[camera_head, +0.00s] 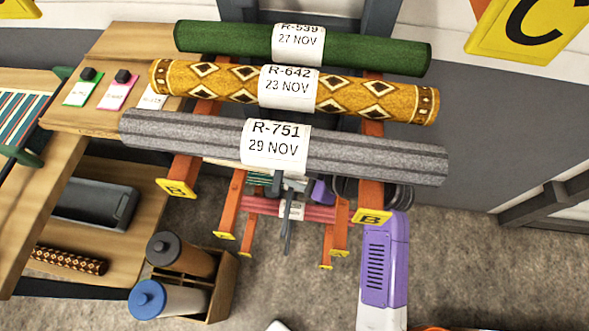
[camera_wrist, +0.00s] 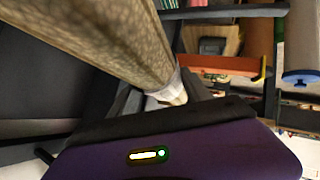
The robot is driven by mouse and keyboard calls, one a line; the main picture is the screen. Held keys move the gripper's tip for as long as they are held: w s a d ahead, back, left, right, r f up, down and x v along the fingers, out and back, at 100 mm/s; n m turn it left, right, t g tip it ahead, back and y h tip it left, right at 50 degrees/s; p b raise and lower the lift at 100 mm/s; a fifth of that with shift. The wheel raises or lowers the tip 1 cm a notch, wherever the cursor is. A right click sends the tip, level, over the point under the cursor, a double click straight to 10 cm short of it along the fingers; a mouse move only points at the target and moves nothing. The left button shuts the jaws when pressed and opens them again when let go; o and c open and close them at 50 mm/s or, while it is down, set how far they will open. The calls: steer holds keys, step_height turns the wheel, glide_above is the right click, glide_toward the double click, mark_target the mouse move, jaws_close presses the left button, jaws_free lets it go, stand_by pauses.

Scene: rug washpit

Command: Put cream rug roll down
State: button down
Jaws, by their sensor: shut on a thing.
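The cream rug roll (camera_wrist: 105,35) shows in the wrist view as a mottled beige cylinder slanting from upper left to the middle, with a white band near its lower end. My gripper (camera_wrist: 165,103) is shut on it near that band, and the dark jaws partly hide the roll's end. In the head view I cannot make out the cream roll clearly; the rolls on the rack cover that area. A small purple part of my gripper (camera_head: 322,191) shows below the grey roll. I cannot tell whether the held roll touches a support.
Green (camera_head: 365,52), yellow patterned (camera_head: 215,82) and grey (camera_head: 380,158) rolls lie across orange rack arms (camera_head: 370,190) marked B. A red roll (camera_head: 255,207) lies lower behind. A wooden bench (camera_head: 75,115) stands left, with a crate of cylinders (camera_head: 222,290).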

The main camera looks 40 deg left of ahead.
mark_target(295, 174)
steer(key=shift+f, duration=1.7)
steer(key=shift+c, duration=2.1)
jaws_free()
steer(key=shift+d, duration=0.1)
steer(key=v, duration=1.1)
steer(key=shift+d+r, duration=0.3)
steer(key=shift+w, duration=0.1)
